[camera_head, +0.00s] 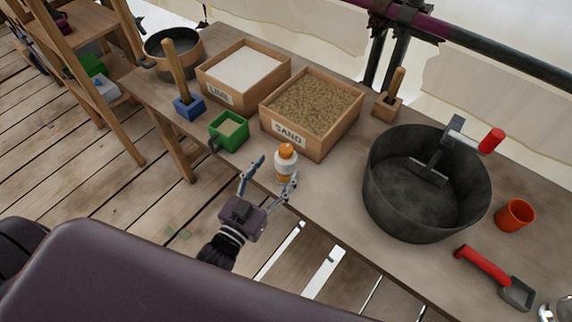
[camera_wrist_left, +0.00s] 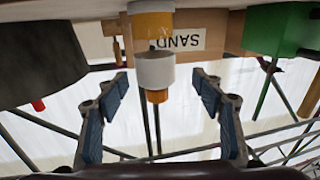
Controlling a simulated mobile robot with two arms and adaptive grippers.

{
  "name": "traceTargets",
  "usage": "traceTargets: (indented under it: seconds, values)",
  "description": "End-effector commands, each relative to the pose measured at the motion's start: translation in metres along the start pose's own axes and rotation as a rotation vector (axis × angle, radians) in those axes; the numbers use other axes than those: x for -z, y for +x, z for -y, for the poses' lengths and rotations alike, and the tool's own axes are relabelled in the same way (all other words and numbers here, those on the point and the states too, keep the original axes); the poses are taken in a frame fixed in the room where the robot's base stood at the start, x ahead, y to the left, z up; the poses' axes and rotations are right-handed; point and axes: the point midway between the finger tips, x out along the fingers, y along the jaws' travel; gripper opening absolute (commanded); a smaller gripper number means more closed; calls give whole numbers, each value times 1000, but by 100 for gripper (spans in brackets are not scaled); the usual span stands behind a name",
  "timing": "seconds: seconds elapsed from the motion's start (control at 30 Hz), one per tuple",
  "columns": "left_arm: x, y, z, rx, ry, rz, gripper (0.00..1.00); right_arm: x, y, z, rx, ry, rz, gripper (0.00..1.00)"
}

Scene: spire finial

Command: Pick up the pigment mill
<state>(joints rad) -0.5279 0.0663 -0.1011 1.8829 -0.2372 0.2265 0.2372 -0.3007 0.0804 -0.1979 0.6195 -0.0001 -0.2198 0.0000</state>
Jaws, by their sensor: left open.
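The pigment mill appears to be the small white upright piece with an orange knob (camera_head: 285,163) at the table's front edge, before the sand box. In the left wrist view the mill (camera_wrist_left: 154,68) appears upside down, with a yellow-orange band, white middle and orange knob. My left gripper (camera_head: 273,176) is open and empty, reaching in from the table's front side. Its fingers (camera_wrist_left: 158,88) stand left and right of the mill in the wrist view, with gaps on both sides. I see no contact. My right gripper is not in view.
The sand box (camera_head: 354,118) stands behind the mill, with the lime box (camera_head: 212,92) farther left. A green box (camera_head: 213,130) and blue block (camera_head: 187,112) are left. A large dark tub (camera_head: 385,205), orange cup (camera_head: 516,215) and red-handled scoop (camera_head: 483,265) are right.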

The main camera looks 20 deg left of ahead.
Motion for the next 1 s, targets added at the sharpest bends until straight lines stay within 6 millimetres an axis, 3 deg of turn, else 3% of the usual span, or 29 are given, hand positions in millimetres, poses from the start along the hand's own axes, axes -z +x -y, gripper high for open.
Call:
traceTargets:
  seconds: [0.3,0.63,1.0]
  values:
    - [0,41,-7,0,0,-2,62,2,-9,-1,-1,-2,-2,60]
    - [-1,47,-7,0,-1,1,62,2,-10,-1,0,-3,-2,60]
    - [-1,47,-7,0,-1,1,22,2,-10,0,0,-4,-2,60]
